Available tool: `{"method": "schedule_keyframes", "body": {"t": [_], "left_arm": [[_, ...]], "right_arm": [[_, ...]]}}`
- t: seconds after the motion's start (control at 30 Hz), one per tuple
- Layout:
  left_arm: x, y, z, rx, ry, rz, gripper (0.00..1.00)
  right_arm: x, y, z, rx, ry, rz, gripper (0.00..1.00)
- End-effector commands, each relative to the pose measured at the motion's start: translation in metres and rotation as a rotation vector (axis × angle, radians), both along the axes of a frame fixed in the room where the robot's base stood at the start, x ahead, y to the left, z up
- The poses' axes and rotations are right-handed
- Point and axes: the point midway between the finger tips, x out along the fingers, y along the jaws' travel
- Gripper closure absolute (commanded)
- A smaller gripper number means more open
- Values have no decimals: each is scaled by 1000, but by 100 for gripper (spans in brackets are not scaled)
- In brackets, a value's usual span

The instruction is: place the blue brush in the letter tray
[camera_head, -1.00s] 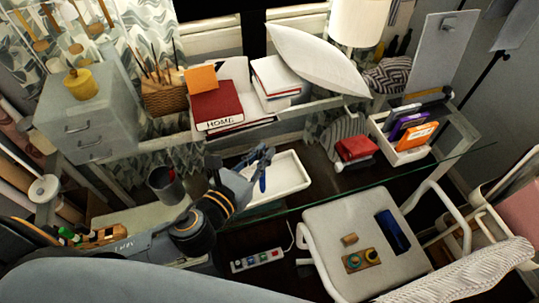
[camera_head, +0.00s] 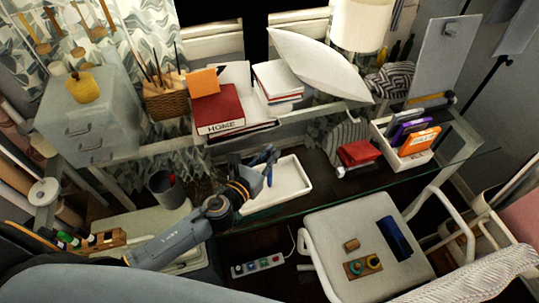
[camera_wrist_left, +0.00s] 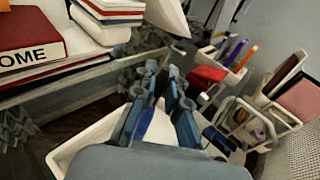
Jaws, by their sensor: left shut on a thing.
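The letter tray (camera_head: 290,183) is the shallow white tray on the glass desk, in the middle of the head view. My left gripper (camera_head: 268,157) reaches over its left part and is shut on the blue brush (camera_head: 269,177). The brush hangs below the fingers above the tray; I cannot tell whether it touches the tray floor. In the left wrist view, my fingers (camera_wrist_left: 162,75) point away over the white tray (camera_wrist_left: 62,156). The brush is hard to tell from the blue-grey fingers there. My right gripper is not in view.
A raised shelf with a red HOME book (camera_head: 218,110) and a white pillow (camera_head: 315,65) runs behind the tray. A dark cup (camera_head: 166,188) stands left. A red box (camera_head: 359,153) and a white organizer (camera_head: 408,157) stand right. A chair (camera_head: 350,218) is in front.

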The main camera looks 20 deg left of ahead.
Motion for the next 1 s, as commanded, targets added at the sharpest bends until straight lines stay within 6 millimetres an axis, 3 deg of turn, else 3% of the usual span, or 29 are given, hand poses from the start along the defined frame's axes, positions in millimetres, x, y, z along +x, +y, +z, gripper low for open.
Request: {"method": "schedule_keyframes", "body": {"t": [0.27,0.3,0.4,0.77,1.0], "left_arm": [[0,0,-3,0,-1,1,100],[0,0,-2,0,-1,1,82],[0,0,-2,0,-1,1,65],[0,0,3,1,-1,1,65],[-38,11,3,1,2,0,65]], "right_arm": [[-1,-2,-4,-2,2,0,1],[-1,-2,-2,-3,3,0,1],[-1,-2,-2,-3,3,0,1],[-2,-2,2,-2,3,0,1],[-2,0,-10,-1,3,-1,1]]}}
